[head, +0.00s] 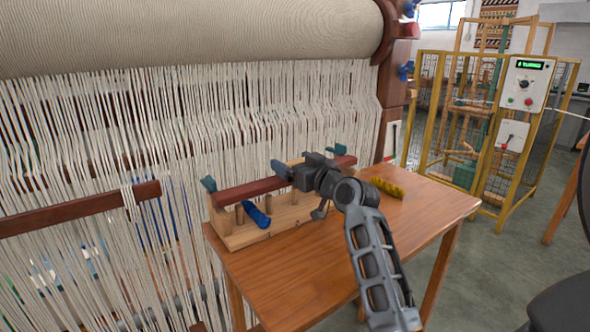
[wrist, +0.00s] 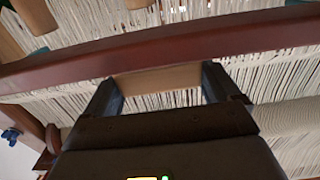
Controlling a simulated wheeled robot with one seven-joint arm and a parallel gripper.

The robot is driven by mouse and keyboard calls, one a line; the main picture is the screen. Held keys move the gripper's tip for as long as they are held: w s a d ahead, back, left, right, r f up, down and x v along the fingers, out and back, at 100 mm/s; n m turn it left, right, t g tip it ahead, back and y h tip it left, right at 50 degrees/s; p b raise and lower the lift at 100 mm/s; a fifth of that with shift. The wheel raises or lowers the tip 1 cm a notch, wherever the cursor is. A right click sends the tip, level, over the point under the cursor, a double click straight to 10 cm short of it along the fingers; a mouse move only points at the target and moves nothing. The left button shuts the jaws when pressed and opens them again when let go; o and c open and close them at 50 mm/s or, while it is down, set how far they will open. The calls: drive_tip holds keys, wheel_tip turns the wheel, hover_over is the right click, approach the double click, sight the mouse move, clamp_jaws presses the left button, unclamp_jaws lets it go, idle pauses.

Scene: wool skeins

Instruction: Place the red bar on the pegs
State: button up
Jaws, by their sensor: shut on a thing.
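The red bar (head: 248,189) runs along the top of a wooden rack (head: 270,234), tilted up to the right in the head view. My gripper (head: 285,172) is shut on the bar near its middle. In the wrist view the bar (wrist: 160,48) crosses the whole picture at the fingertips (wrist: 160,78). Short wooden pegs (head: 239,214) stand on the rack below the bar. I cannot tell whether the bar touches them. My gripper and arm hide the bar's middle and the pegs behind.
A blue skein (head: 257,216) leans at the rack's front. A yellow skein (head: 387,187) lies on the wooden table (head: 310,285) right of my arm. Teal knobs (head: 208,184) top the rack's ends. The loom's white threads (head: 90,140) hang close behind. The table's front is clear.

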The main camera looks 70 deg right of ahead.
drive_tip(key=shift+f, duration=0.75)
drive_tip(key=o, duration=1)
drive_tip(key=shift+f, duration=0.15)
drive_tip(key=shift+r, duration=0.2)
drive_tip(key=b+v, duration=0.1)
drive_tip(key=v, duration=1.1)
drive_tip(key=shift+f+b, duration=0.1)
drive_tip(key=shift+b, duration=0.3)
